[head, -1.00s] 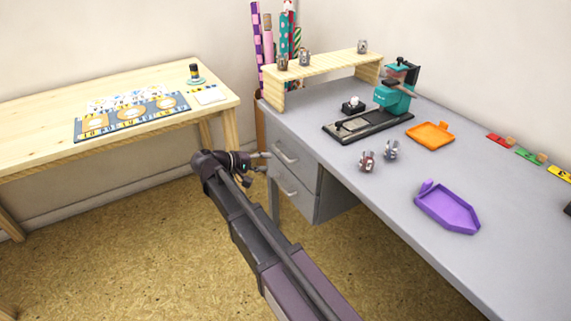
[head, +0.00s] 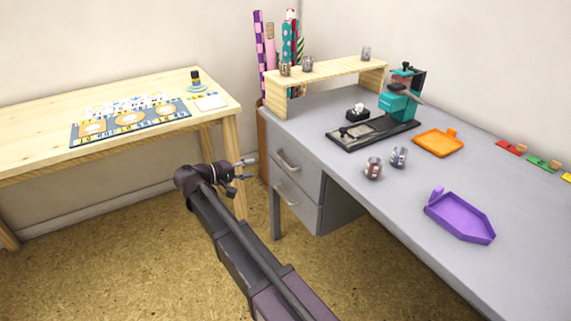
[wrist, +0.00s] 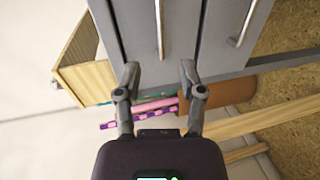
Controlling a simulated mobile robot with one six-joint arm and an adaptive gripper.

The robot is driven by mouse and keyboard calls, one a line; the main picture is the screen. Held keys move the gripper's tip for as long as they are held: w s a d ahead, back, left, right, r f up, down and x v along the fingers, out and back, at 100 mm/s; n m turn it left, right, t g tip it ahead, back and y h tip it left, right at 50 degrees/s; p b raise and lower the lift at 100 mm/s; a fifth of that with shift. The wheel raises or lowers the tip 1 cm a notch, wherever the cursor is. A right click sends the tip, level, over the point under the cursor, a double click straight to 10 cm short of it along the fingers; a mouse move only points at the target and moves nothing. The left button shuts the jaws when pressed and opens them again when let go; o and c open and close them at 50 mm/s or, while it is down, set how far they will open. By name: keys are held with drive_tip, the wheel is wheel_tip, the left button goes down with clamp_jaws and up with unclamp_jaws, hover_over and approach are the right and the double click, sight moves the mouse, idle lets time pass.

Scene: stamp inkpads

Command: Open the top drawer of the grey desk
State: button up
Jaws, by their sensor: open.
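The grey desk (head: 440,250) is on the right in the head view. Its top drawer (head: 307,172) is shut and has a metal bar handle (head: 287,161). My gripper (head: 250,168) is open and empty in front of this drawer, left of the handle with a gap between. In the wrist view, my gripper's two fingers (wrist: 160,70) are spread apart. The top drawer's handle (wrist: 159,30) lies straight beyond the gap between them, not touching either finger. The lower drawer's handle (wrist: 243,22) shows further right.
The lower drawer (head: 297,205) is shut. A wooden table (head: 40,110) stands at the left, with a leg near my gripper. A small wooden shelf (head: 335,75), a teal machine (head: 398,102) and trays sit on the desk. The floor (head: 130,240) in front is open.

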sight(283, 163)
drive_tip(key=b+x, duration=0.2)
drive_tip(key=x, duration=1.1)
drive_tip(key=shift+w+d+b, duration=0.1)
drive_tip(key=shift+b, duration=0.2)
clamp_jaws()
